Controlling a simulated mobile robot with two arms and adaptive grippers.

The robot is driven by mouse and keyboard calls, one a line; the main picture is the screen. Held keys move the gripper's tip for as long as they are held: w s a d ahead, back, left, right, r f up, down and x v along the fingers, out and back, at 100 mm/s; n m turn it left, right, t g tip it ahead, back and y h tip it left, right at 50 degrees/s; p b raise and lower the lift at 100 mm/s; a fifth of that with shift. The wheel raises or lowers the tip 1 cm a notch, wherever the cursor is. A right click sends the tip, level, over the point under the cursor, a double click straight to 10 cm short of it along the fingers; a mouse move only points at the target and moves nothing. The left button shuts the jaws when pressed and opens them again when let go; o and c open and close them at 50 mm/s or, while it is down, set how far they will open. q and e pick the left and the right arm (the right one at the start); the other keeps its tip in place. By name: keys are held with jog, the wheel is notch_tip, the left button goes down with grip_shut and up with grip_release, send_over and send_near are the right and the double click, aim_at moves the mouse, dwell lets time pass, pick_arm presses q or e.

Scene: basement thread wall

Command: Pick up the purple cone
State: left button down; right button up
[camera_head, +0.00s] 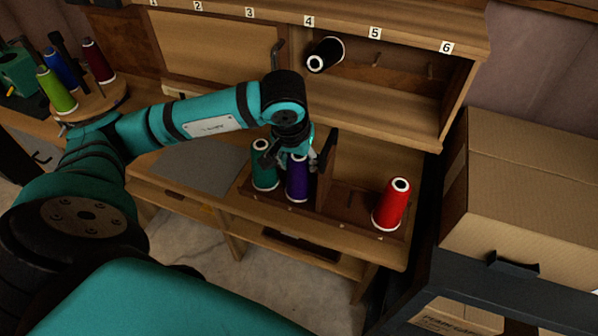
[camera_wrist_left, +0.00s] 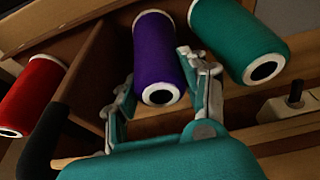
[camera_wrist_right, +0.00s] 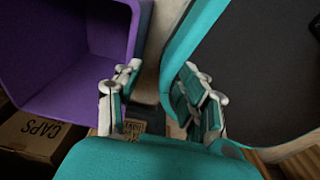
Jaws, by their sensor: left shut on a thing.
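The purple cone (camera_head: 298,182) stands upright in the wooden tray on the workbench, between the teal cone (camera_head: 264,172) and a wooden divider. In the left wrist view the purple cone (camera_wrist_left: 160,62) is between the fingers of my left gripper (camera_wrist_left: 160,75). My left gripper (camera_head: 296,157) comes from above and is shut on the upper part of the purple cone. It covers part of the cone's top in the head view. My right gripper (camera_wrist_right: 157,92) shows only in its own wrist view, with its fingers apart and nothing between them.
The teal cone is close beside my left gripper. A red cone (camera_head: 391,204) stands to the right in the tray. A cardboard box (camera_head: 530,190) is at right. A purple bin (camera_wrist_right: 75,60) is near my right gripper.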

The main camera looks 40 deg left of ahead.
pick_arm(q)
jog(key=shift+r, duration=0.1)
jog(key=shift+r+p, duration=0.3)
jog(key=shift+r, duration=0.05)
notch_tip(320, 180, up, 17)
jog(key=p, duration=0.9)
